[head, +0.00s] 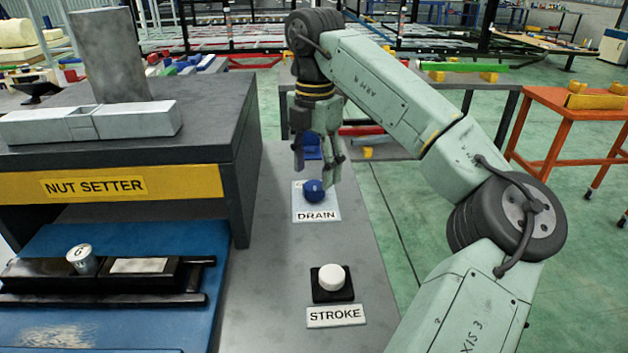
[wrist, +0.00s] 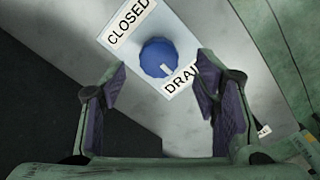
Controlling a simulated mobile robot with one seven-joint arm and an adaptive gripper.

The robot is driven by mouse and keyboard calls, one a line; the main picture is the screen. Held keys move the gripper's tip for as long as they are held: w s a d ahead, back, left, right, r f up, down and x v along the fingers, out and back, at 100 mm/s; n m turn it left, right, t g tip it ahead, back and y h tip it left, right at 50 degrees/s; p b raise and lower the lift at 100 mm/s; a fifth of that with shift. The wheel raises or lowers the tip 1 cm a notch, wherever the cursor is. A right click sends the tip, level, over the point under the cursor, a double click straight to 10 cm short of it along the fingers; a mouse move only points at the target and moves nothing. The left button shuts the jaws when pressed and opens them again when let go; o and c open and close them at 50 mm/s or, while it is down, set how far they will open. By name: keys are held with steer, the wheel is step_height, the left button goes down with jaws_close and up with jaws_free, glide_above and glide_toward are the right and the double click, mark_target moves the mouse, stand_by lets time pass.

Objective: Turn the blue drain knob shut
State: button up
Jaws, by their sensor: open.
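The blue drain knob (head: 314,191) sits on a white plate (head: 328,208) marked DRAIN, on the grey bench. The wrist view shows the knob (wrist: 158,58) from above as a round blue cap with a small pale mark near its lower right edge. The plate also carries the word CLOSED, up and left of the knob in that view, and the mark points away from it, towards DRAIN. My gripper (head: 319,172) is open and empty above and just behind the knob. Its fingers (wrist: 163,92) show apart in the wrist view, with the knob beyond them, not touching.
A white STROKE button (head: 332,278) on a black base stands nearer on the same bench. The dark NUT SETTER station (head: 185,95) rises close on the left. The bench around the plate (head: 270,250) is clear.

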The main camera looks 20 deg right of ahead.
mark_target(315, 185)
steer(key=shift+f, duration=1.85)
steer(key=shift+c, duration=0.5)
steer(key=c, duration=1)
